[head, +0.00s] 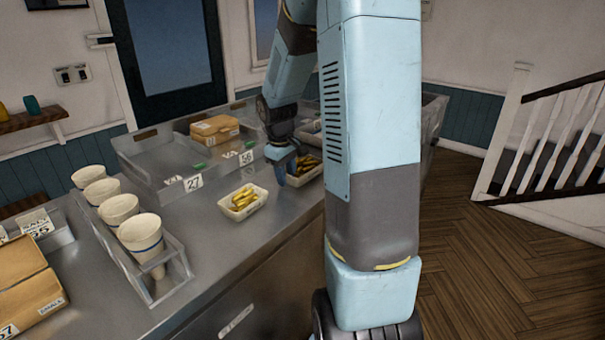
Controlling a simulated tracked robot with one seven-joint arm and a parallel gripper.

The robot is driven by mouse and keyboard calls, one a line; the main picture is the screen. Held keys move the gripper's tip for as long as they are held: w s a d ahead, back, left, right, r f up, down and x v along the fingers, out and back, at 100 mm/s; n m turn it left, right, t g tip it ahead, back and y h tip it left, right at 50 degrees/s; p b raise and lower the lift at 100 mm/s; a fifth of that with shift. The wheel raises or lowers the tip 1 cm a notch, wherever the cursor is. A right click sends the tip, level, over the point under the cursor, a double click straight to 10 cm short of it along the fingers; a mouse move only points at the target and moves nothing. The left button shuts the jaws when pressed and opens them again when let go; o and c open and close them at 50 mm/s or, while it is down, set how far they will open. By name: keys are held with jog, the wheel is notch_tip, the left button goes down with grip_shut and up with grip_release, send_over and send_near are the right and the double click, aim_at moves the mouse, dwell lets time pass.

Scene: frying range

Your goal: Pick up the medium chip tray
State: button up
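A white tray of yellow chips (255,207) sits on the steel counter, left of my arm. A second white tray with darker yellow chips (310,166) sits just behind and to the right of it, partly hidden by my arm and gripper. I cannot tell for sure which one is the medium tray. My gripper (281,176) points down at the left end of the second tray. Its fingers overlap that tray in the picture, and I cannot see whether they touch it or are open or shut.
Several white paper cups (138,237) stand in a metal rack at the left. Cardboard boxes (24,283) are at the front left. A steel bin with number cards and brown cartons (214,128) lies behind the trays. Bare counter (218,247) is in front of the trays.

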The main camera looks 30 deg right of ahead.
jog(key=shift+f, duration=0.25)
jog(key=shift+c, duration=0.4)
grip_shut()
